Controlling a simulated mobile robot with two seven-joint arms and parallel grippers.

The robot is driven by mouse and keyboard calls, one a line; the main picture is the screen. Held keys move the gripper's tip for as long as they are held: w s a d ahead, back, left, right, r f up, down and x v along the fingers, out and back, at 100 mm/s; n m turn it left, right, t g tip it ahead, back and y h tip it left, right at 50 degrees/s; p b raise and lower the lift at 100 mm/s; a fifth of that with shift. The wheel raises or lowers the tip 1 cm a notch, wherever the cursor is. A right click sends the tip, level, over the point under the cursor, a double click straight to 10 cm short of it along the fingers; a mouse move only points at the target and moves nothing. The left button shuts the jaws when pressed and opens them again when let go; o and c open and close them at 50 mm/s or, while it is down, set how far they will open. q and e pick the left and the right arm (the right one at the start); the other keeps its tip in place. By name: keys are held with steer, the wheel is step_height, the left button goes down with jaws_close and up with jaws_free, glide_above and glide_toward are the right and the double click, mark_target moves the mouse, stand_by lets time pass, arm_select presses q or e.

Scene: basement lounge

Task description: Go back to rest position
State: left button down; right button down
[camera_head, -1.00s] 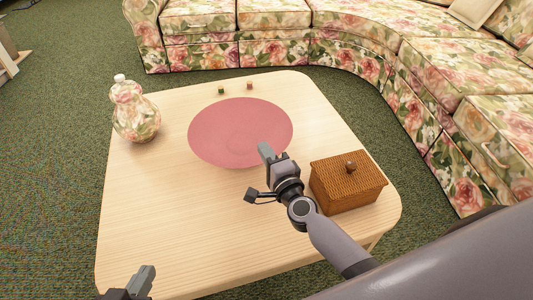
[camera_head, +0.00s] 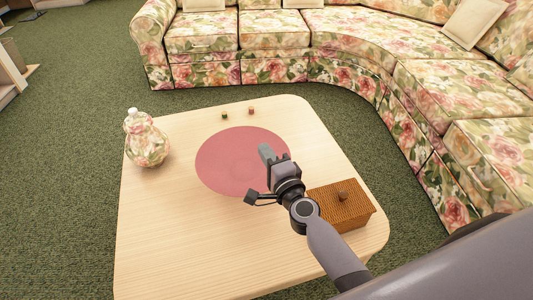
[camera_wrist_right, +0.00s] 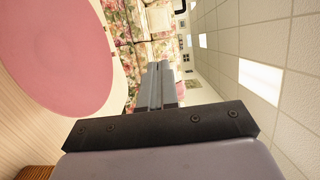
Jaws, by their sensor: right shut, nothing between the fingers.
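My right gripper (camera_head: 266,153) reaches in from the lower right in the head view, over the table near the right edge of the pink disc. It is shut and empty. In the right wrist view its fingers (camera_wrist_right: 155,85) lie side by side and point toward the sofa, with nothing between them. My left gripper does not show in the head view now.
The wooden table (camera_head: 170,240) holds a flat pink disc (camera_head: 225,165), a floral jar (camera_head: 147,145) at left, a wicker box (camera_head: 350,212) beside my right arm, and two small cubes, green (camera_head: 225,116) and reddish (camera_head: 251,111). A floral sofa (camera_head: 275,70) curves behind.

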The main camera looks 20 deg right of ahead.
steer(key=shift+r, duration=0.4)
steer(key=s+f+n+g+y, duration=0.1)
steer(key=s+f+n+g, duration=0.4)
steer(key=s+n, duration=0.55)
steer(key=s+f+n+g, duration=0.2)
steer(key=s+f+n, duration=0.5)
steer(key=s, duration=0.6)
step_height(320, 180, up, 13)
steer(key=s+d+n+p, duration=0.1)
steer(key=d+n+p, duration=0.1)
steer(key=p, duration=1.3)
steer(key=shift+s+d+g, duration=0.3)
steer(key=shift+s+d, duration=0.05)
steer(key=shift+s, duration=0.05)
steer(key=shift+f, duration=0.1)
